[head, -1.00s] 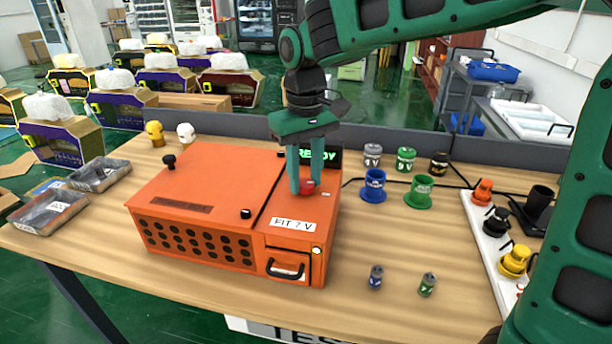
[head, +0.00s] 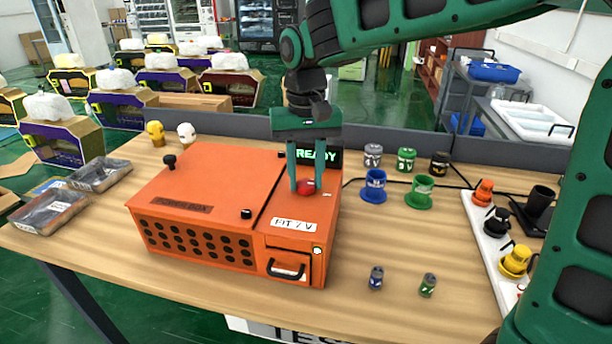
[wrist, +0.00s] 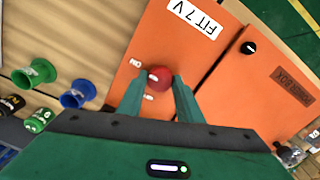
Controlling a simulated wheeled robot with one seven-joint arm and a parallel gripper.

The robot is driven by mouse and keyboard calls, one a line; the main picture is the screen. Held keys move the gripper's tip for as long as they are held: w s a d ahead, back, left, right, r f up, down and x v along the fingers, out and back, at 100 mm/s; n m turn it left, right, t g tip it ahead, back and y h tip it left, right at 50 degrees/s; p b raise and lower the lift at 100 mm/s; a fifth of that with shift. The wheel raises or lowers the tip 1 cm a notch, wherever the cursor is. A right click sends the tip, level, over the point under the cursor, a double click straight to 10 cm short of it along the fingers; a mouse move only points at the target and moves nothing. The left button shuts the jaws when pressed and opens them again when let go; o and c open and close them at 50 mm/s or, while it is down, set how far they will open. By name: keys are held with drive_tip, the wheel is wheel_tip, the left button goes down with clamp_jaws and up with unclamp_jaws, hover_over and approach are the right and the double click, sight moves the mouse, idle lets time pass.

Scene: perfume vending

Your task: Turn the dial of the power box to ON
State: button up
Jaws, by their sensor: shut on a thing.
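The orange power box (head: 200,200) sits on the wooden table, with a "FIT 7 V" label on its top. Its red dial (head: 305,187) is on the top right part and also shows in the wrist view (wrist: 159,78). My gripper (head: 306,184) points down over the box with its two green fingers on either side of the dial, shut on it. In the wrist view the fingers (wrist: 160,95) flank the dial, and small white markings lie beside it, too small to read surely. A display (head: 318,155) behind reads "READY" in green. A small light (head: 317,250) glows on the box front.
Blue (head: 374,186) and green (head: 419,192) holders stand right of the box, with several cans behind. Two small cans (head: 376,277) stand at the front. A white strip (head: 485,230) with coloured knobs is at the right. Grey trays (head: 48,212) lie at the left.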

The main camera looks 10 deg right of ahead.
sight(306, 182)
drive_tip(key=o, duration=1)
drive_tip(key=shift+o, duration=0.2)
wheel_tip(306, 182, up, 11)
drive_tip(key=shift+f, duration=0.1)
drive_tip(key=s+d+f+m, duration=0.1)
drive_tip(key=s+d+f, duration=0.15)
drive_tip(key=d, duration=0.45)
drive_tip(key=s+d+f+m, duration=0.1)
drive_tip(key=s+d+f, duration=0.15)
drive_tip(key=d, duration=0.45)
drive_tip(key=s+d+f+m, duration=0.1)
drive_tip(key=s+d+f, duration=0.15)
drive_tip(key=d, duration=0.45)
drive_tip(key=s+d+f+m, duration=0.1)
drive_tip(key=s+d+f, duration=0.4)
drive_tip(key=s, duration=0.4)
drive_tip(key=s+d+f+m, duration=0.2)
drive_tip(key=s+d+f, duration=0.3)
drive_tip(key=s, duration=0.3)
drive_tip(key=shift+s, duration=0.4)
